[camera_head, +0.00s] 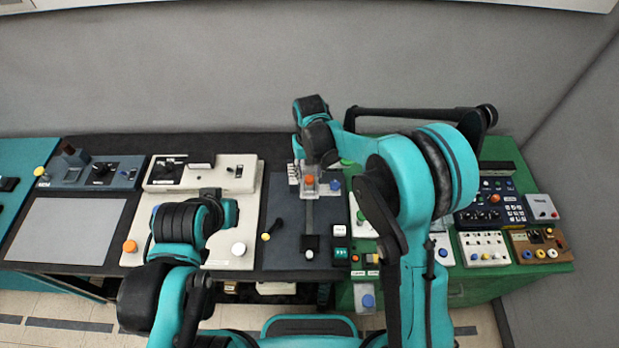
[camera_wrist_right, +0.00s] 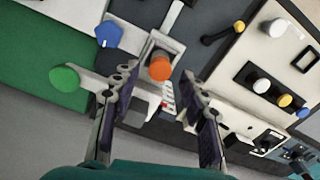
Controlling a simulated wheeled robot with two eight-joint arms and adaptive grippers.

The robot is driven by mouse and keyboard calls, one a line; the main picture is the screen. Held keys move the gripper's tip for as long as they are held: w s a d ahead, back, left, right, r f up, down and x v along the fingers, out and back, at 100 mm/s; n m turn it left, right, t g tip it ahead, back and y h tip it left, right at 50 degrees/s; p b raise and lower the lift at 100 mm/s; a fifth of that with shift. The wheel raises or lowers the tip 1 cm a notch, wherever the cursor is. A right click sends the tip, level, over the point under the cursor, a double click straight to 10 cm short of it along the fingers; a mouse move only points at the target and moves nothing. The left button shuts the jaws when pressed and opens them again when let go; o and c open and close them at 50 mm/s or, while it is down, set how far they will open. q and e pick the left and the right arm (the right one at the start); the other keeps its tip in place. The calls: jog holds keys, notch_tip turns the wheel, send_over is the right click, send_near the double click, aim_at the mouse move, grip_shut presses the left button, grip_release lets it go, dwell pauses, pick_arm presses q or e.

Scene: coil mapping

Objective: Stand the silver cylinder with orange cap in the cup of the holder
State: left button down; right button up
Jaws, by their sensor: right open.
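A round orange cap (camera_head: 309,180) shows below my right gripper (camera_head: 312,166), at a pale grey block-like holder (camera_head: 308,190) on the dark panel. In the right wrist view the orange cap (camera_wrist_right: 160,66) lies ahead between the two spread fingers of the right gripper (camera_wrist_right: 160,85). The pale holder (camera_wrist_right: 167,42) surrounds it there. No finger visibly touches the cap. The silver body below the cap is hidden, so I cannot tell how deep it sits. My left gripper (camera_head: 210,198) is over the white panel, its fingers not clear.
A blue knob (camera_head: 335,184) stands close right of the holder, and a green knob (camera_wrist_right: 64,78) shows near one finger in the wrist view. A black lever with a yellow end (camera_head: 272,230) is left of the holder's strip. A grey flat panel (camera_head: 66,230) lies bare at left.

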aim_at(309, 178)
notch_tip(309, 178, up, 8)
jog(key=s+d+r+m+t, duration=0.1)
jog(key=s+d+r+t, duration=0.2)
jog(key=s+d+r, duration=0.6)
jog(key=s+d+f+m+t, duration=0.2)
jog(key=s+d+t, duration=0.2)
jog(key=s+d, duration=0.4)
jog(key=shift+s+d, duration=0.4)
jog(key=shift+s, duration=0.5)
jog(key=shift+f, duration=0.1)
notch_tip(309, 178, down, 18)
jog(key=b, duration=1.8)
jog(key=shift+f, duration=0.2)
